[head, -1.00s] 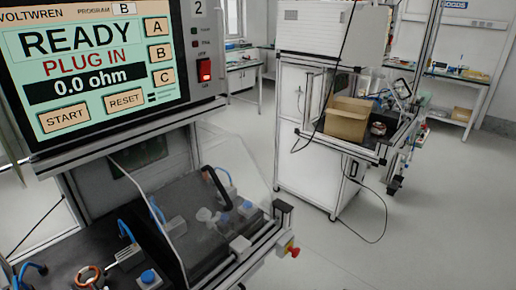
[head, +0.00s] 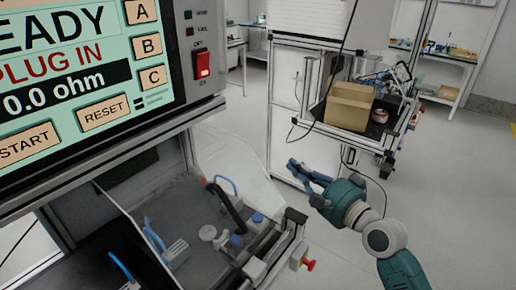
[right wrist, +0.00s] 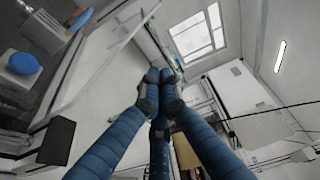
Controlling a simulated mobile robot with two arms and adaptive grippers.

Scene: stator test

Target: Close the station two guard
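Station two has a large panel (head: 75,75) reading "PLUG IN" and "0.0 ohm", with a red lit switch. Below it is the test bay (head: 185,215) with blue-handled parts. Clear guard panes stand at the bay: one edge runs down its left side, and a faint clear pane (head: 235,160) slants at its right. The right wrist view also shows a clear pane (right wrist: 105,50) at the upper left. My right gripper (head: 292,165) is in free air right of the bay, apart from the pane. Its blue fingers meet at the tips (right wrist: 160,82), with nothing between them. My left gripper is out of view.
A dark post (head: 295,215) and a red knob (head: 309,265) stick out at the bay's right corner. Behind is a cart with a cardboard box (head: 350,106). The grey floor (head: 455,190) at the right is open.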

